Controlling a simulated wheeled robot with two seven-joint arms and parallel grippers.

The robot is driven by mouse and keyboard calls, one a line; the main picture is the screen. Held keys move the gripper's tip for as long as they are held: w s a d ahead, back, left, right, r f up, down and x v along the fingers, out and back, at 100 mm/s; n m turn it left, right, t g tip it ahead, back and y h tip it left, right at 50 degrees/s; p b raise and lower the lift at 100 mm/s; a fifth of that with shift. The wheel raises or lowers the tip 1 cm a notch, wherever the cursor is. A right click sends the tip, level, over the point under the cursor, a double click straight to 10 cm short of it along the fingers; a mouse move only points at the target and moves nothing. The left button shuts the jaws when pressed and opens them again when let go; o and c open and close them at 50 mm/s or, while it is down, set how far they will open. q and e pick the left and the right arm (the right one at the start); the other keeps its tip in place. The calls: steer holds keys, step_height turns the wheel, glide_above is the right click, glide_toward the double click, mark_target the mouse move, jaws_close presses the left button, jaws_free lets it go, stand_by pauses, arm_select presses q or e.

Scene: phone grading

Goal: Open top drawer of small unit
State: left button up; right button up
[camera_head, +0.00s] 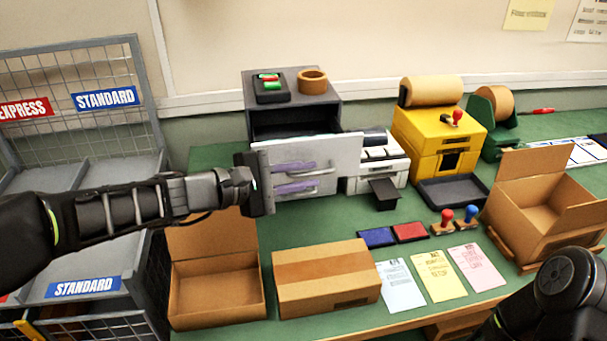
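The small unit (326,93) is a dark grey cabinet at the back of the green bench. Its top drawer stands pulled out, with its pale grey front (343,150) forward of the cabinet and the dark opening showing above and behind it. My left gripper (306,176) reaches in from the left, right in front of the drawer front. Its two purple fingers are apart, above and below the metal handle (325,171); a gap shows between them, and contact is not visible. The drawer's lower part is hidden. My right gripper is out of view; only part of that arm shows at lower right.
A black device with red and green buttons (270,88) and a tape roll (312,82) sit on the unit. A printer (383,155) stands close right of the drawer. An open carton (215,290) and a closed carton (326,278) lie in front.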

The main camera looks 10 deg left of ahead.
arm_select(q)
steer(key=shift+o, duration=0.9)
steer(key=v, duration=0.7)
steer(key=shift+s+a+b, duration=0.25)
steer(key=shift+a+b, duration=0.05)
steer(key=shift+b, duration=0.05)
